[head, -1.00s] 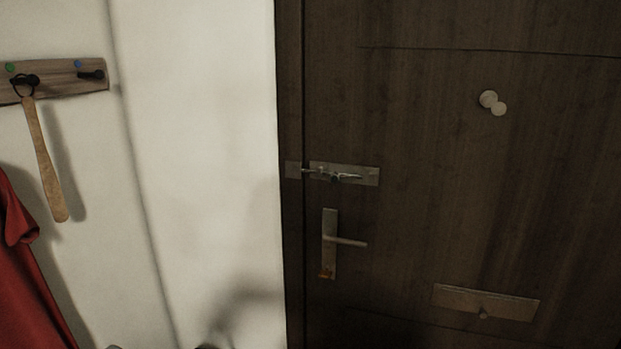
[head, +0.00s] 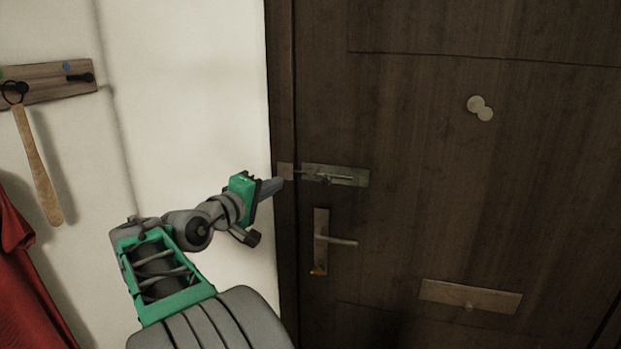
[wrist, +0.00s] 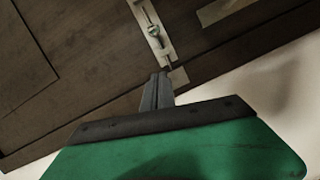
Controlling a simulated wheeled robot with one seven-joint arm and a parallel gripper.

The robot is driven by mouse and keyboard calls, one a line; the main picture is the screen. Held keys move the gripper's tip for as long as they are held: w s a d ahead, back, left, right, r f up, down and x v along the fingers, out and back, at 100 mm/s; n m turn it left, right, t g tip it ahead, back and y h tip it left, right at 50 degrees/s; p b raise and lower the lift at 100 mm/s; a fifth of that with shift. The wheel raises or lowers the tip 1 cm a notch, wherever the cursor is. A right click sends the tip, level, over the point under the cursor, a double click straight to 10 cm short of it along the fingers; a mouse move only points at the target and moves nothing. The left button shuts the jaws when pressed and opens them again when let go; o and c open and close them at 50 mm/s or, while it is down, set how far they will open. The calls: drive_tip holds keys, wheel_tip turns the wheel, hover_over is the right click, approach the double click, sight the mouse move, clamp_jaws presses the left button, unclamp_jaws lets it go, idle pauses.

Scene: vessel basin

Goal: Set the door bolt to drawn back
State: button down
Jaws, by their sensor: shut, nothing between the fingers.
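The door bolt (head: 336,175) is a metal plate with a thin rod and a small knob, fixed on the dark wooden door above the handle. Its keeper plate (head: 285,170) is on the door frame to its left. The bolt also shows in the wrist view (wrist: 154,32), above the fingertips. My gripper (head: 279,183) is shut and empty, in front of the door frame, left of the bolt knob and near the keeper. In the wrist view my fingers (wrist: 160,76) point toward the bolt's keeper end. I cannot tell whether they touch anything.
The door handle (head: 338,240) is just below the bolt. A letter plate (head: 470,296) is lower right, and a round peephole cover (head: 480,107) is upper right. At left are a hook rail (head: 50,84), a hanging wooden-handled item (head: 38,165) and red cloth (head: 25,275).

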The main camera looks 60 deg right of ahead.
drive_tip(key=p, duration=0.3)
approach(322, 173)
drive_tip(key=w+d, duration=0.1)
drive_tip(key=w+d+r, duration=0.1)
drive_tip(key=w+d, duration=0.1)
drive_tip(key=shift+w+d, duration=0.2)
drive_tip(key=shift+d, duration=0.05)
drive_tip(key=s, duration=0.1)
drive_tip(key=s+p, duration=0.1)
drive_tip(key=s+d+f, duration=0.1)
drive_tip(key=shift+s+f, duration=0.15)
drive_tip(key=shift+s, duration=0.2)
drive_tip(key=shift+a, duration=0.1)
